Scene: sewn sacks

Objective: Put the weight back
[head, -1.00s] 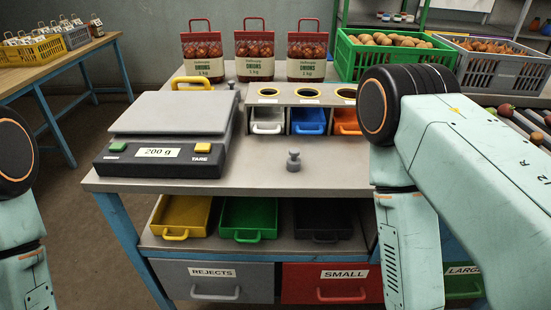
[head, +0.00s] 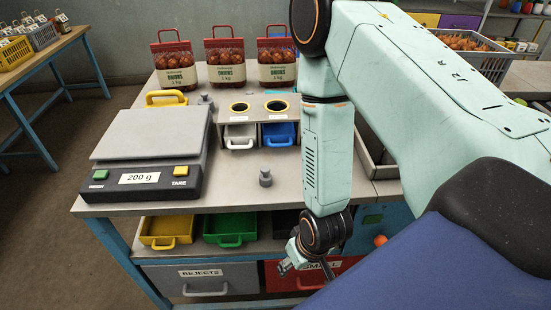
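A small grey knobbed weight (head: 265,178) stands upright on the table, right of the scale and in front of the small bins. A similar grey weight (head: 206,101) stands behind the scale's right back corner. The scale (head: 150,140) has a bare platform, and its display reads 200 g. My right gripper (head: 307,270) hangs low in front of the table, by the red SMALL drawer, apart from both weights. It is small and partly dark, so whether it is open or shut is unclear. My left gripper is out of view.
A holder with yellow-rimmed holes (head: 220,107) stands above white (head: 240,136) and blue (head: 279,134) bins. Several onion bags (head: 225,68) line the back. Yellow (head: 166,229) and green (head: 230,228) trays sit below. My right arm covers the table's right part.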

